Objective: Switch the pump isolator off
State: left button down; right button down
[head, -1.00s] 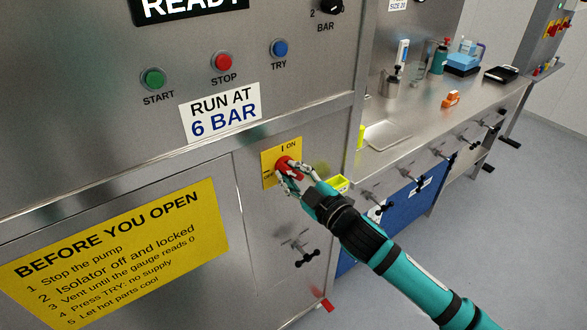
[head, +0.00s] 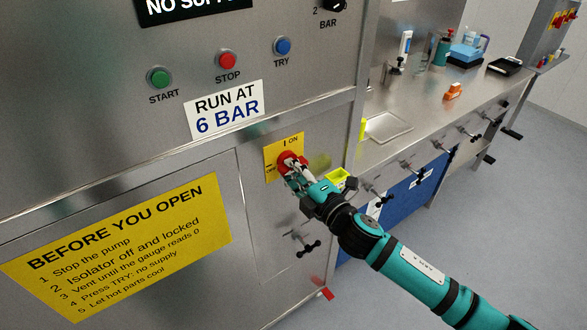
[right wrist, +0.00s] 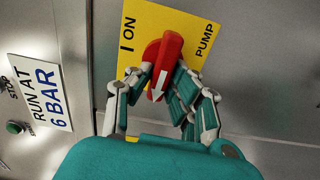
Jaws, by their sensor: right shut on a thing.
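The pump isolator is a red rotary handle (head: 289,156) on a yellow plate (head: 297,143) on the steel cabinet front. In the head view the plate reads "I ON" at its top, with a partly covered OFF mark at its left. My right gripper (head: 287,170) is shut around the handle. In the right wrist view the gripper's fingers (right wrist: 157,88) lie on both sides of the red handle (right wrist: 170,52). The white arrow on the handle points down in that view, away from "I ON" at the left. My left gripper is not in view.
Above are the green START (head: 159,77), red STOP (head: 227,60) and blue TRY (head: 282,46) buttons. A small black-knobbed valve (head: 306,248) sits below the isolator. A steel bench (head: 435,110) stands right.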

jog(key=shift+n, duration=0.3)
jog(key=c, duration=1.2)
grip_release()
jog(key=shift+c, duration=0.2)
jog(key=v, duration=1.2)
